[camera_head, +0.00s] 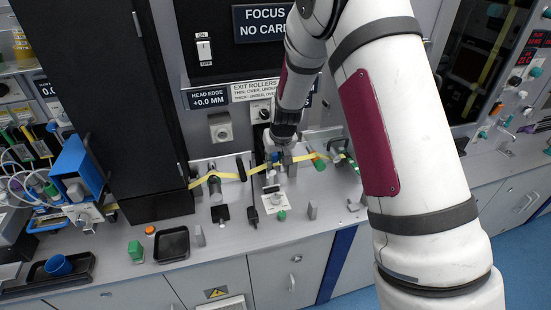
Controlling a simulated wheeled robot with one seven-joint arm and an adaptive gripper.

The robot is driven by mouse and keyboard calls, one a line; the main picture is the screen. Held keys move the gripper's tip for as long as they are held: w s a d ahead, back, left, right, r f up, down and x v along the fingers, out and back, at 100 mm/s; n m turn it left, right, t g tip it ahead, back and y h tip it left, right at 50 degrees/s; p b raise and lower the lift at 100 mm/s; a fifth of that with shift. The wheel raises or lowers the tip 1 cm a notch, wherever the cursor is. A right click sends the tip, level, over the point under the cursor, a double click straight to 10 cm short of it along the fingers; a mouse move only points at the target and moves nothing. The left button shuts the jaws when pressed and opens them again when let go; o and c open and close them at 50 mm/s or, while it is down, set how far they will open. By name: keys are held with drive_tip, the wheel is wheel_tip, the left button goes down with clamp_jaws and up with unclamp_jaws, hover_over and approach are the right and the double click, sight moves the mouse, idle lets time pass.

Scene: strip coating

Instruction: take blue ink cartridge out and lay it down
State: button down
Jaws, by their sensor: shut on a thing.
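A blue box-shaped unit (77,168) with a pale square front stands at the left, on the yellow strip's line, with white tubes beside it. I cannot tell whether it is the blue ink cartridge or holds it. My gripper (284,163) is far to its right, low at the strip line in the middle of the bench, pointing down. A blue cup (58,265) sits in a black tray (78,272) at the lower left.
The yellow strip (224,178) runs across the bench over several rollers. An empty black tray (172,245), a green block (135,251) and an orange knob (150,230) are at the left front. A tall black column (120,100) stands behind. The bench front (235,247) has clear room.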

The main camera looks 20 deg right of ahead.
drive_tip(key=shift+s, duration=0.35)
drive_tip(key=shift+s+p, duration=0.6)
drive_tip(key=shift+s, duration=0.1)
drive_tip(key=shift+s+p, duration=0.35)
drive_tip(key=shift+s, duration=0.2)
drive_tip(key=shift+s+p, duration=1.7)
drive_tip(key=shift+s, duration=1.25)
drive_tip(key=shift+s+p, duration=0.3)
drive_tip(key=shift+s, duration=0.15)
drive_tip(key=s+p, duration=0.2)
drive_tip(key=s, duration=1.4)
